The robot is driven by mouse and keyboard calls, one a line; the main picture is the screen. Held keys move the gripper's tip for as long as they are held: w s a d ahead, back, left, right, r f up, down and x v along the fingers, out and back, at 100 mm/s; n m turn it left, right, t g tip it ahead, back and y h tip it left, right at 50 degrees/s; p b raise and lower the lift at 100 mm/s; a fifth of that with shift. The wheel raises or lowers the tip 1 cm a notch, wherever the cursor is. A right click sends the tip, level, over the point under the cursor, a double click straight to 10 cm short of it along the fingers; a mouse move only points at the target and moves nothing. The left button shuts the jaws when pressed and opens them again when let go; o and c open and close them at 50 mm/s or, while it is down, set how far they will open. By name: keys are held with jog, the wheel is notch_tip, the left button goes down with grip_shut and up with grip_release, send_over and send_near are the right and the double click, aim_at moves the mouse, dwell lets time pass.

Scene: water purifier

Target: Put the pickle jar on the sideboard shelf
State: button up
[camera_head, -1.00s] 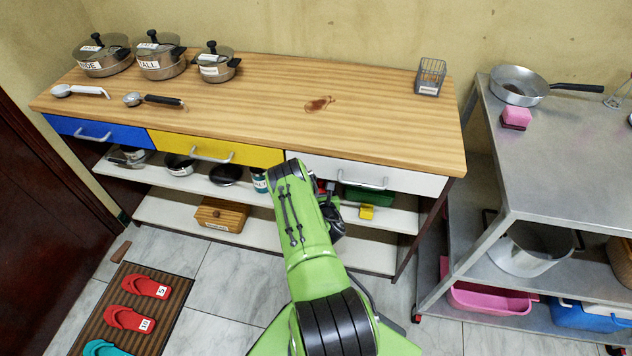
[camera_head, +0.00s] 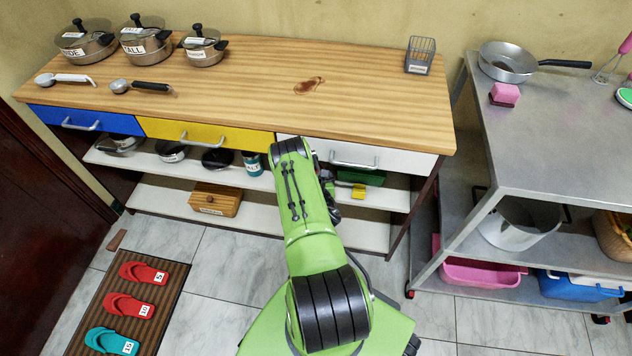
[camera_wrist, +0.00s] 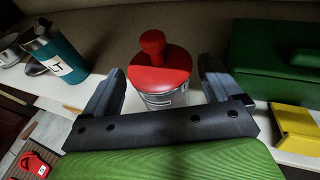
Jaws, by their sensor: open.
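A jar with a red knobbed lid (camera_wrist: 160,78) stands upright on the sideboard's white upper shelf in the wrist view. Its label is mostly hidden, so I cannot read whether it is the pickle jar. My gripper (camera_wrist: 163,66) is open, with one finger on each side of the jar. I cannot tell whether either finger touches it. In the head view my arm hides the jar and most of my gripper. The sideboard shelf (camera_head: 108,156) runs below the blue, yellow and white drawers.
On the shelf, a teal labelled container (camera_wrist: 60,55) stands left of the jar; a green box (camera_wrist: 275,60) and yellow block (camera_wrist: 295,125) lie right. The sideboard top (camera_head: 230,85) overhangs the shelf. A metal table (camera_head: 560,130) stands to the right.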

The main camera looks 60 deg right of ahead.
jog(key=p+v, duration=0.4)
jog(key=v, duration=0.5)
jog(key=shift+r, duration=0.2)
jog(key=shift+s+a, duration=0.1)
jog(key=shift+a, duration=0.05)
